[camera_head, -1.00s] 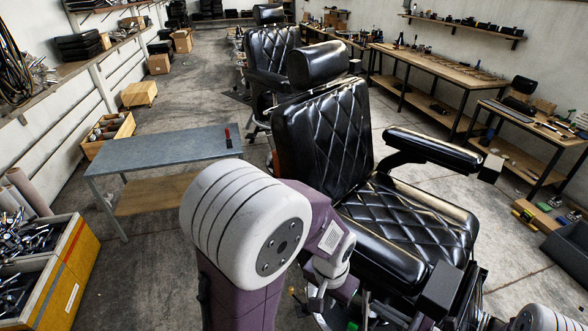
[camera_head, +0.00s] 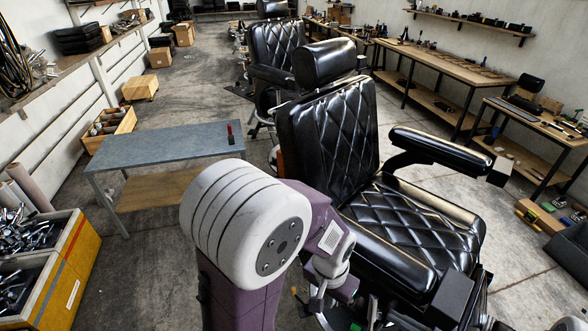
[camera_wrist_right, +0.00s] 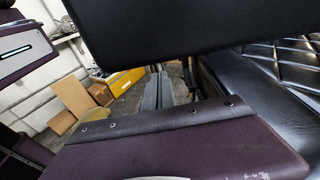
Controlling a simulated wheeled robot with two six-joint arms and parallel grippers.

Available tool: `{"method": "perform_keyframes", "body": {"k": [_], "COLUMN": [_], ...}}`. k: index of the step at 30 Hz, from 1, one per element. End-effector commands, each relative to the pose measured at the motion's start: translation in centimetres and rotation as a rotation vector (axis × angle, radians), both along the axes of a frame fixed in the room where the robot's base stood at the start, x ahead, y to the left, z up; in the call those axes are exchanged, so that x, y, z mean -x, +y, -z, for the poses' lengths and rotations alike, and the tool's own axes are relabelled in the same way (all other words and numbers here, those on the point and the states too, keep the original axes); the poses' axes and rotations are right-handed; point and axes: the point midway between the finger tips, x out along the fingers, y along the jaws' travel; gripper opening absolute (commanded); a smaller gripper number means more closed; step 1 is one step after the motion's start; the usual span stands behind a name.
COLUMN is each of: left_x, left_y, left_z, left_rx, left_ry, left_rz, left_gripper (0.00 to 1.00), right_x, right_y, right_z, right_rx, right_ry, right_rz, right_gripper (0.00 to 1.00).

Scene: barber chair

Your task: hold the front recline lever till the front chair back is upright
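The front barber chair is black and quilted. Its chair back (camera_head: 330,140) leans slightly backward, with the headrest (camera_head: 325,61) above the seat (camera_head: 415,225). My left gripper (camera_head: 316,302) is low beside the chair's near left side, below my purple and white arm. Its fingertips are small and partly hidden, so I cannot tell their opening or contact. A small yellowish knob (camera_head: 294,291) shows just left of it, possibly the front recline lever's end. My right gripper is outside the head view; in the right wrist view two grey bars (camera_wrist_right: 158,92) may be its fingers.
A grey-topped table (camera_head: 170,148) stands left of the chair, with a red and black item on it. A yellow-sided tool box (camera_head: 75,265) is at lower left. A second chair (camera_head: 275,45) stands behind. Workbenches (camera_head: 450,68) line the right wall. The armrest (camera_head: 440,148) juts out right.

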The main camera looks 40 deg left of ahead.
Motion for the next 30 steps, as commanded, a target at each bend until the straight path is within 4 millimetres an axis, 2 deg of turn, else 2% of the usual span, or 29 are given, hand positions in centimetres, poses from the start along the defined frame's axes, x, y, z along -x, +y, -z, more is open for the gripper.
{"method": "perform_keyframes", "body": {"k": [2, 14, 30], "left_x": [0.0, 0.0, 0.0], "left_y": [0.0, 0.0, 0.0], "left_z": [0.0, 0.0, 0.0], "left_rx": [0.000, 0.000, 0.000], "left_ry": [0.000, 0.000, 0.000], "left_rz": [0.000, 0.000, 0.000], "left_gripper": [0.00, 0.00, 0.00], "right_x": [0.0, 0.3, 0.3], "right_y": [-0.4, -5.6, -5.9], "right_z": [-0.1, -0.8, -0.9], "right_rx": [0.000, -0.001, -0.001], "right_ry": [0.000, -0.001, 0.000], "right_rz": [0.001, 0.002, 0.000], "right_gripper": [0.00, 0.00, 0.00]}}
